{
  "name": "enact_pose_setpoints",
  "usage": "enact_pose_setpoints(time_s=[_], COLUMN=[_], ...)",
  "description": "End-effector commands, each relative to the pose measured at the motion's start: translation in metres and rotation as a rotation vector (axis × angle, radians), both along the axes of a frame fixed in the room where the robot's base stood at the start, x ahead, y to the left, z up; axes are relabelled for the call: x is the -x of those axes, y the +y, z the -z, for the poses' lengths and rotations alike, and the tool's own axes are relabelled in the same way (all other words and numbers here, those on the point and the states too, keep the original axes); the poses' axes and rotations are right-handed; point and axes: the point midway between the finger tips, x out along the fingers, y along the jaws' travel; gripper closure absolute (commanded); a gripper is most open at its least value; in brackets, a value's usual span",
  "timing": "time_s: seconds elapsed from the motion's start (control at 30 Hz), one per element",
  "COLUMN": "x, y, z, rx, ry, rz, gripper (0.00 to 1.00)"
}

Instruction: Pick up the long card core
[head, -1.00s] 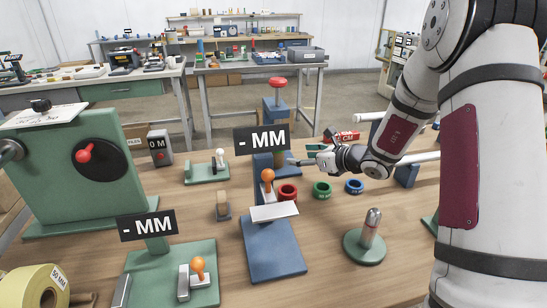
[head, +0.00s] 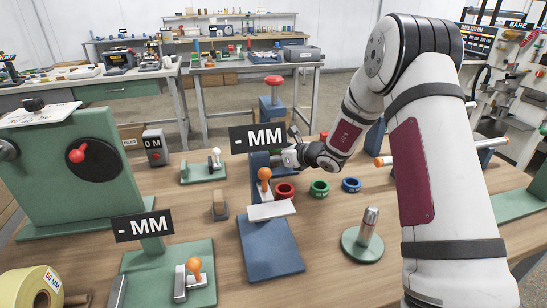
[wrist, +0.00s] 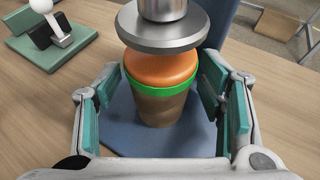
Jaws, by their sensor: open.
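In the wrist view a brown, card-coloured core (wrist: 160,108) stands upright on a blue base. It has a green ring around its upper part and a domed orange top (wrist: 160,67). A round grey press plate (wrist: 160,38) hangs just above it. My gripper (wrist: 160,88) is open, with one teal-padded finger on each side of the core and visible gaps between. The core's full length cannot be told. In the head view my gripper (head: 291,154) is at the blue press (head: 272,108), behind a "- MM" sign, which hides the core.
A metal cylinder on a green base (head: 357,256) stands nearer. A green lever fixture (head: 203,173) is left of the press. An orange-tipped rod (head: 490,142) lies behind my arm.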

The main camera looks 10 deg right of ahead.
Motion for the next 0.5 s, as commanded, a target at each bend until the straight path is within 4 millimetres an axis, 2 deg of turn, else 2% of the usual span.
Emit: enact_pose_setpoints(time_s=[0.13, 0.17, 0.37, 0.5], x=[0.0001, 0.0002, 0.0003, 0.0003], y=[-0.0003, -0.0003, -0.0005, -0.0005], z=[-0.0001, 0.0000, -0.0002, -0.0003], rx=[0.000, 0.000, 0.000, 0.000], ry=[0.000, 0.000, 0.000, 0.000], rz=[0.000, 0.000, 0.000, 0.000], gripper=[0.37, 0.42, 0.87, 0.93])
